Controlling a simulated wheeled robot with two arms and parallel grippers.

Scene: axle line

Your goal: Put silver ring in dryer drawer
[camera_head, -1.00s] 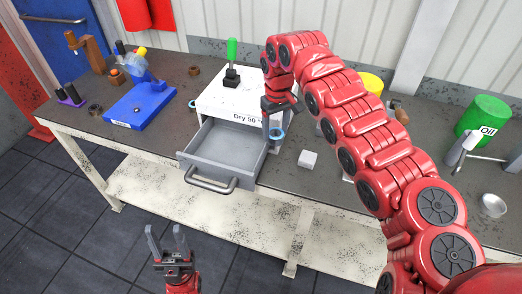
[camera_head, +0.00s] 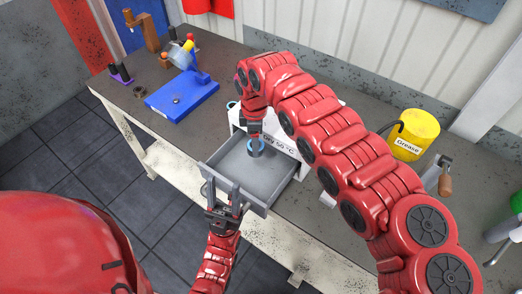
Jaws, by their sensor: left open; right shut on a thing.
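The grey dryer drawer (camera_head: 279,184) is pulled open from the white dryer (camera_head: 284,143), marked "Dry 50 °C". The part of its floor that shows is bare. My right gripper (camera_head: 255,150) points down over the back of the drawer, shut on a small ring (camera_head: 259,145) that looks blue. Whether it touches the drawer cannot be told. My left gripper (camera_head: 222,190) is open, with its fingers up at the drawer's front, where the handle is mostly hidden. I cannot clearly make out a silver ring.
Another bluish ring (camera_head: 232,105) lies behind the dryer's left side. A yellow grease can (camera_head: 411,135) stands at the right. My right arm covers much of the bench.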

